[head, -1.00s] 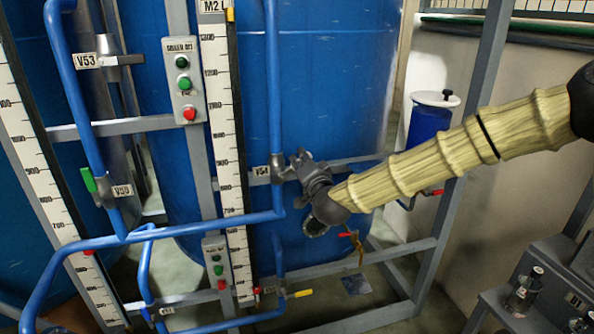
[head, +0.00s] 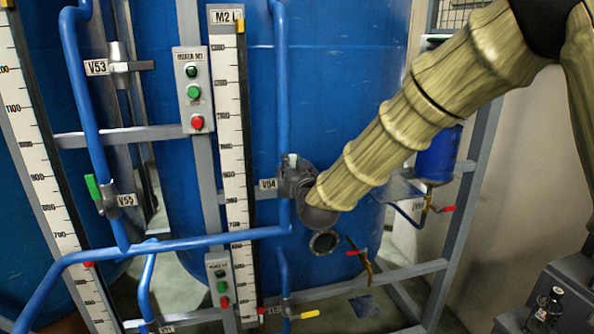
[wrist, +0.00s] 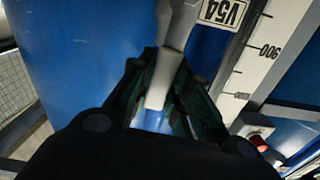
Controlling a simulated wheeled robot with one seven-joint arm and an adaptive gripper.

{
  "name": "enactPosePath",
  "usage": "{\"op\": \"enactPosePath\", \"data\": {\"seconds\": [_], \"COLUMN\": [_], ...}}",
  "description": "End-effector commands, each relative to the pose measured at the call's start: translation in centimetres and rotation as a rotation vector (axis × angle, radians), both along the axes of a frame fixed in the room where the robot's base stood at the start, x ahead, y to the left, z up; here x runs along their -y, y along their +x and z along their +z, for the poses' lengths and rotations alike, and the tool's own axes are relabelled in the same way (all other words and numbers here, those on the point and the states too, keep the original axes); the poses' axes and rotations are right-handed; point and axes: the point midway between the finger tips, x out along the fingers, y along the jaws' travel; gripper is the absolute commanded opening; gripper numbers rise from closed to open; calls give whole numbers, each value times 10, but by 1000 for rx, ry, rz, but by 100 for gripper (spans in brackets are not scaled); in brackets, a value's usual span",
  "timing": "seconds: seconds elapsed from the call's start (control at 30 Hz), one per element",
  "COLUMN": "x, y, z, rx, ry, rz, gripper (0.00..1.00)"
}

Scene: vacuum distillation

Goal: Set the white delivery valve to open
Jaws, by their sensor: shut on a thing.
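The white valve handle (head: 292,160) is on the blue vertical pipe beside the V54 label (head: 267,184). In the head view only its upper tip shows above my gripper (head: 290,180), which covers the rest of the valve. In the wrist view the pale handle (wrist: 163,82) lies between the dark fingers of my gripper (wrist: 165,90), and they are shut on it. The V54 label also shows there upside down (wrist: 223,12). The handle looks about upright in the head view; its exact angle is hard to tell.
The blue tank (head: 340,90) stands close behind. A measuring scale (head: 231,130) and a mixer button box (head: 194,90) are left of the gripper. A red-handled valve (head: 357,252) hangs below right.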

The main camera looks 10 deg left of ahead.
Motion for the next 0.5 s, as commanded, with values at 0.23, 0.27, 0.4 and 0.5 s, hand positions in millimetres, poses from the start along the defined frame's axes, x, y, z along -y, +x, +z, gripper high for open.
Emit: {"op": "enactPosePath", "data": {"seconds": [0.23,0.27,0.4,0.5], "x": [-4,-5,-5,-5], "y": [-2,-2,-2,-2], "z": [-1,-1,-1,-1], "rx": [26,26,30,30], "ry": [-62,-65,-72,-73], "rz": [0,0,0,0], "gripper": [0,0,0,0]}}
